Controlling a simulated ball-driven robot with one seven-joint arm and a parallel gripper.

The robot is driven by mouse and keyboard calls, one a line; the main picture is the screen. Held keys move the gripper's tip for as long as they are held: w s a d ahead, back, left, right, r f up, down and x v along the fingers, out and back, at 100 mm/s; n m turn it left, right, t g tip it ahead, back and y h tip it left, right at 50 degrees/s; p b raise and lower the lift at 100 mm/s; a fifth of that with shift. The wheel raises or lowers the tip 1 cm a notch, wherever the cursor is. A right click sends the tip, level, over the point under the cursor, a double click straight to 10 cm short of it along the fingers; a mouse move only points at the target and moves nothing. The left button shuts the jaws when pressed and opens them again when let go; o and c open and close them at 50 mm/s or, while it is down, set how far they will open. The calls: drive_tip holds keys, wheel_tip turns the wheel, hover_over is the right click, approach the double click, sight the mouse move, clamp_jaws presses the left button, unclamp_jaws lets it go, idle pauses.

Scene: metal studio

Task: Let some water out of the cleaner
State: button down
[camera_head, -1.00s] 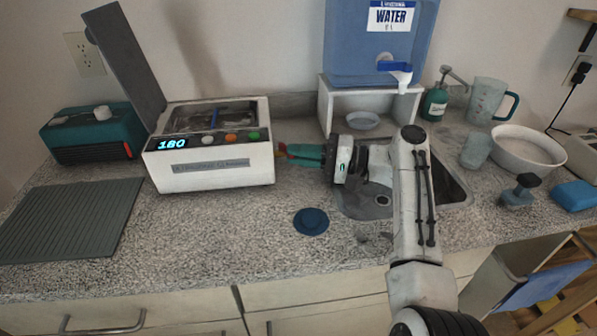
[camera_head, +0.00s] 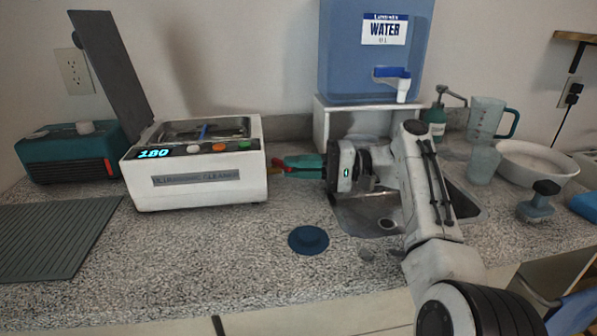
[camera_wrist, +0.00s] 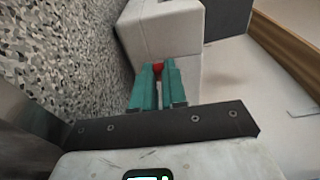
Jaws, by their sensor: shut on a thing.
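The white ultrasonic cleaner (camera_head: 196,181) stands on the counter at the left centre of the head view, its lid raised and its display reading 180. Some items show in its open tank. My gripper (camera_head: 281,168) reaches in from the right at the cleaner's right side. Its teal fingers are shut on a small red part, the drain valve handle (camera_wrist: 158,68), seen between the fingertips in the wrist view. The fingers hide most of the valve. The cleaner's white side (camera_wrist: 165,35) is just beyond them.
A sink (camera_head: 375,212) lies under my arm. A blue stopper (camera_head: 308,239) lies on the counter in front of it. A blue water tank (camera_head: 350,60) on a white stand is behind. A teal box (camera_head: 65,155) and ribbed mat (camera_head: 50,235) are at the left.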

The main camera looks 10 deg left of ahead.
drive_tip(key=shift+f, duration=0.1)
drive_tip(key=c, duration=1.2)
unclamp_jaws()
drive_tip(key=shift+o, duration=0.2)
drive_tip(key=shift+d, duration=0.1)
drive_tip(key=w+d+b, duration=0.1)
drive_tip(key=d+b, duration=0.2)
drive_tip(key=d, duration=0.7)
drive_tip(key=shift+w+d, duration=0.2)
drive_tip(key=shift+d, duration=0.1)
